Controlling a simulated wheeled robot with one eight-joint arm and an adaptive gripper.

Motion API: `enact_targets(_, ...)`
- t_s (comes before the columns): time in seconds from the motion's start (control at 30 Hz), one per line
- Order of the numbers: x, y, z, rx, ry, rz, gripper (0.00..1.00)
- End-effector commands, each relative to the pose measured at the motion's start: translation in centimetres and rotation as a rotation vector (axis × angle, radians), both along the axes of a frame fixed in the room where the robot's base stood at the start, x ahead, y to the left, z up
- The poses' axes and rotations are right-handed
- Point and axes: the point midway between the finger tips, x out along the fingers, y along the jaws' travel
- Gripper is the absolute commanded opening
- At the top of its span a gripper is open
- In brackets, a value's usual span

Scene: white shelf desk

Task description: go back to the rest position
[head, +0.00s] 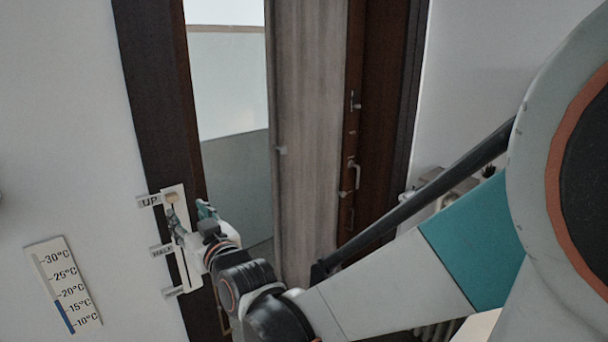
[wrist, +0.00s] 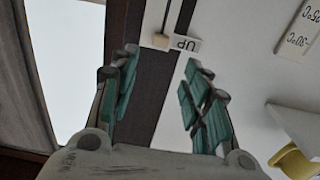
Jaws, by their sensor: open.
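My gripper (head: 192,223) is in front of a white slider plate on the wall, left of the doorway. In the wrist view its two teal-padded fingers (wrist: 162,58) are spread apart with nothing between them. A beige slider knob (head: 172,198) sits at the top of the plate, level with the "UP" label (head: 150,202). In the wrist view the knob (wrist: 161,41) and the "UP" label (wrist: 186,44) show beyond the fingertips. My gripper partly hides the plate (head: 188,268) in the head view.
A temperature scale (head: 63,285) hangs on the wall at lower left. A dark door frame (head: 155,100) and a grey wooden door panel (head: 308,130) stand behind my arm. A yellow object (wrist: 295,162) shows at the wrist view's lower right.

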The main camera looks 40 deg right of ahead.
Motion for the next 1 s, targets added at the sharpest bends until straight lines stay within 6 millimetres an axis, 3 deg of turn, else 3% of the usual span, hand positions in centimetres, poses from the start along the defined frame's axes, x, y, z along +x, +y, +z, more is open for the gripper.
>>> enact_targets(0.2,-1.5,0.0,0.0,0.0,0.0,0.0,0.43)
enact_targets(0.63,-1.8,0.1,-0.7,0.0,0.023,0.004,0.43)
enact_targets(0.83,-4.1,0.7,-5.1,-0.001,0.201,0.027,0.43)
enact_targets(1.0,-8.2,0.9,-10.4,-0.001,0.427,0.039,0.43)
